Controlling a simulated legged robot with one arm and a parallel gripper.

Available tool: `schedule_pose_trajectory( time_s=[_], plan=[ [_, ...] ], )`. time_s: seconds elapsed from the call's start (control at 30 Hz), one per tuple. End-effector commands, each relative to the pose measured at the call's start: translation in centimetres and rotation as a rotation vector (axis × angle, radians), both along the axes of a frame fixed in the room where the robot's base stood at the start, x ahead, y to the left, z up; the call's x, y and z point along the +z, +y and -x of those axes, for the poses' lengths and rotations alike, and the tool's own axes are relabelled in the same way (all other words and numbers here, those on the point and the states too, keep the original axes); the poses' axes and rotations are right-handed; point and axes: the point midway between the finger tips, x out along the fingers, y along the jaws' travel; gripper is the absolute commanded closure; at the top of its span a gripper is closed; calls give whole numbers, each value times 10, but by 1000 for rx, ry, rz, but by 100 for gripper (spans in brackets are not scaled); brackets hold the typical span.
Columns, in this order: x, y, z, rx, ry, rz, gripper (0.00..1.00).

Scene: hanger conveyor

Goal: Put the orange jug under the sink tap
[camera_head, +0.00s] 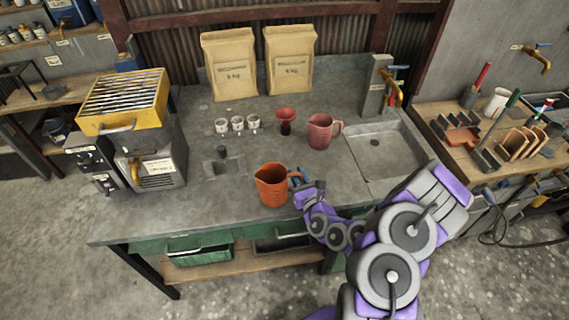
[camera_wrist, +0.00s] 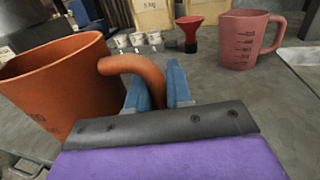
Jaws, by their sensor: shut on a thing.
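The orange jug (camera_head: 270,188) is upright at the front middle of the grey counter; I cannot tell whether it touches the counter. My gripper (camera_head: 295,177) is at the jug's right side, shut on its handle. In the wrist view the orange jug (camera_wrist: 50,90) fills the left, and its curved handle (camera_wrist: 130,65) runs between the blue fingers of my gripper (camera_wrist: 158,88). The sink (camera_head: 401,163) is a shallow basin at the counter's right end. The tap (camera_head: 391,86), brass with a blue lever, is on a grey post at the sink's back edge.
A pink jug (camera_head: 320,133) stands left of the sink, with a red funnel (camera_head: 286,117) beside it. Several small cups (camera_head: 238,123) and two paper bags (camera_head: 229,65) are behind. A yellow-topped machine (camera_head: 125,100) stands left. A tool bench (camera_head: 480,140) adjoins right.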

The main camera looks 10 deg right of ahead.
Motion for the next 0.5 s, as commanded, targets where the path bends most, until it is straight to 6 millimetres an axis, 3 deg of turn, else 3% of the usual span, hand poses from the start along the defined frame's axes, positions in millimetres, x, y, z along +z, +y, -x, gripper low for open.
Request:
schedule_pose_trajectory(
  time_s=[0.23,0.5],
  plan=[
    [-7,3,-31,3,-2,2,100],
    [-8,4,-83,3,-5,4,100]
  ],
)
